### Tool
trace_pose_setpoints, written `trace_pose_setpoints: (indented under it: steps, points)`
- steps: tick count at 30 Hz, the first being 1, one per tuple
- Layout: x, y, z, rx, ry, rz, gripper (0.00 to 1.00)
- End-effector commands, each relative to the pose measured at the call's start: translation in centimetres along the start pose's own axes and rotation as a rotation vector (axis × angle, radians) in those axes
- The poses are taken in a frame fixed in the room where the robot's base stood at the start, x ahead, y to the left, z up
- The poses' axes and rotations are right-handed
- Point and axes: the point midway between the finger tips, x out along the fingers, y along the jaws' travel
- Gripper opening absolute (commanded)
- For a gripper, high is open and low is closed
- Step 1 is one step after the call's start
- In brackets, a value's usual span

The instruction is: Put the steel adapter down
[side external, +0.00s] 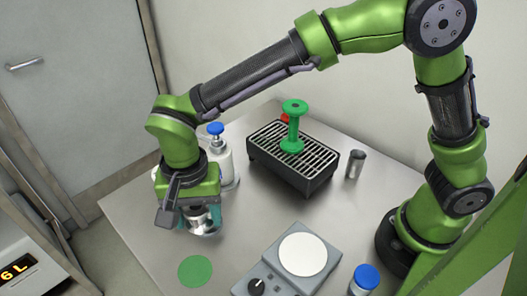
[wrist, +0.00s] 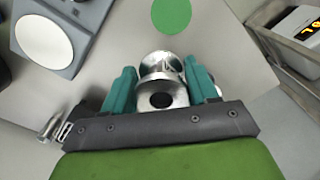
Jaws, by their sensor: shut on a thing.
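The steel adapter (wrist: 162,68) is a shiny, rounded metal piece between the teal fingers of my gripper (wrist: 162,90) in the wrist view. My gripper is shut on it. In the side view my gripper (side external: 200,218) is at the left part of the table, with the adapter (side external: 203,227) showing below it. I cannot tell whether the adapter touches the table. A flat green disc (side external: 195,271) lies on the table in front of the gripper; it also shows in the wrist view (wrist: 172,15), beyond the adapter.
A grey device with a round white plate (side external: 303,254) stands right of the green disc. A black grated box (side external: 292,160) holds a green spool (side external: 293,128). A white bottle with a blue cap (side external: 216,129) stands behind my gripper. A metal cup (side external: 355,164) and another blue-capped container (side external: 366,277) stand right.

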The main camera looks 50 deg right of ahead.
Motion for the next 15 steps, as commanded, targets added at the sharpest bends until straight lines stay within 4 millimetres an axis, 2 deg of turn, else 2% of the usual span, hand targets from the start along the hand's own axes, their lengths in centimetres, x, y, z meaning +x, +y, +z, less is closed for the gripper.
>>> trace_pose_setpoints:
  steps: [1, 3, 6, 10, 15]
  points:
    - [-0.1, 1.5, -1.9, 0.048, 0.001, 0.001, 0.21]
    - [0.0, 3.7, -3.9, 0.111, 0.001, 0.003, 0.21]
    - [0.7, 7.0, -6.0, 0.191, 0.0, 0.007, 0.21]
    - [1.7, 10.3, -7.2, 0.261, -0.002, 0.012, 0.21]
    - [3.5, 12.0, -7.0, 0.285, -0.004, 0.022, 0.21]
